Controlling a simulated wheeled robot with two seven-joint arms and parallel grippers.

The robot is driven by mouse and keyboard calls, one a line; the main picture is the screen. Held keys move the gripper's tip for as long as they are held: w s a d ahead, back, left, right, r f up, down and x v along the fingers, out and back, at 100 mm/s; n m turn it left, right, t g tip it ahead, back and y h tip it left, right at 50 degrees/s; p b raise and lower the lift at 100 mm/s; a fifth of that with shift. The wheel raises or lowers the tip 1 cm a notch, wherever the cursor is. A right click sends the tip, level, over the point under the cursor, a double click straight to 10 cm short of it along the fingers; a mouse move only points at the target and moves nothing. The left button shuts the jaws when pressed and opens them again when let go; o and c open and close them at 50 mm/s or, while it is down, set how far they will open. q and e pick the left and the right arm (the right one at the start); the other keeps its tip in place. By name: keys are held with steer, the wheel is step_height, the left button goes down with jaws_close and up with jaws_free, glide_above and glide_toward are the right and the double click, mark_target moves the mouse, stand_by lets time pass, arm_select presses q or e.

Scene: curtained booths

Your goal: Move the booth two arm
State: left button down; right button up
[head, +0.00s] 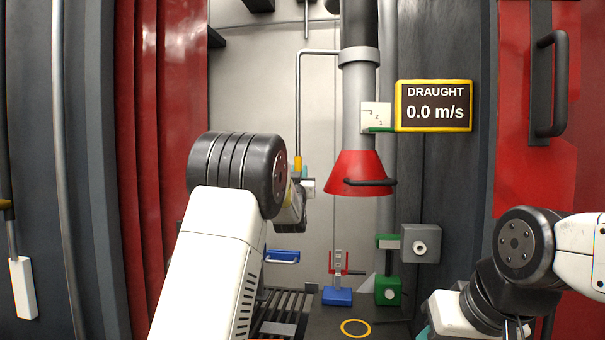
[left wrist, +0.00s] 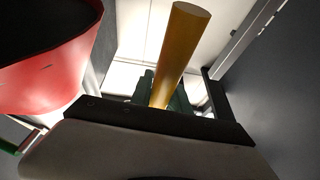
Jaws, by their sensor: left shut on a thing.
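A grey duct (head: 362,110) hangs in the booth and ends in a red hood (head: 360,168) with a dark handle. A thin bent grey pipe (head: 297,100) runs from the duct's collar and drops to a yellow grip (head: 298,163). My left gripper (head: 303,184), partly hidden behind my own wrist, is shut on this yellow grip. In the left wrist view the yellow grip (left wrist: 182,45) stands between the dark fingers (left wrist: 165,95), with the red hood (left wrist: 45,65) close by on the left. My right arm shows at the right, but its fingers do not.
A yellow-framed display (head: 433,106) reads "DRAUGHT 0.0 m/s". Below the hood are a blue-based stand with red prongs (head: 338,295), a green block (head: 388,291) and a yellow ring (head: 355,328) on the bench. Red curtains (head: 165,120) flank the left; a red panel with a black handle (head: 545,85) stands right.

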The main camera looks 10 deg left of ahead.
arm_select(q)
steer(key=c, duration=1.3)
jaws_free()
steer(key=shift+a, duration=0.2)
steer(key=shift+o, duration=0.2)
steer(key=shift+s, duration=0.1)
steer(key=v, duration=0.7)
steer(key=shift+s+f, duration=0.25)
steer(key=shift+s, duration=0.05)
steer(key=shift+d, duration=0.1)
steer(key=s+f+g+h, duration=0.1)
steer(key=s+f+g, duration=0.4)
steer(key=s, duration=0.9)
steer(key=s+a+f+g+h, duration=0.1)
steer(key=s+f+g, duration=0.4)
steer(key=s, duration=0.9)
steer(key=s+f+m+g+h, duration=0.1)
steer(key=s+f+g, duration=0.5)
steer(key=s, duration=0.8)
step_height(320, 180, down, 3)
steer(key=shift+s+a+r, duration=0.1)
steer(key=shift+s+a, duration=0.05)
steer(key=shift+s, duration=0.05)
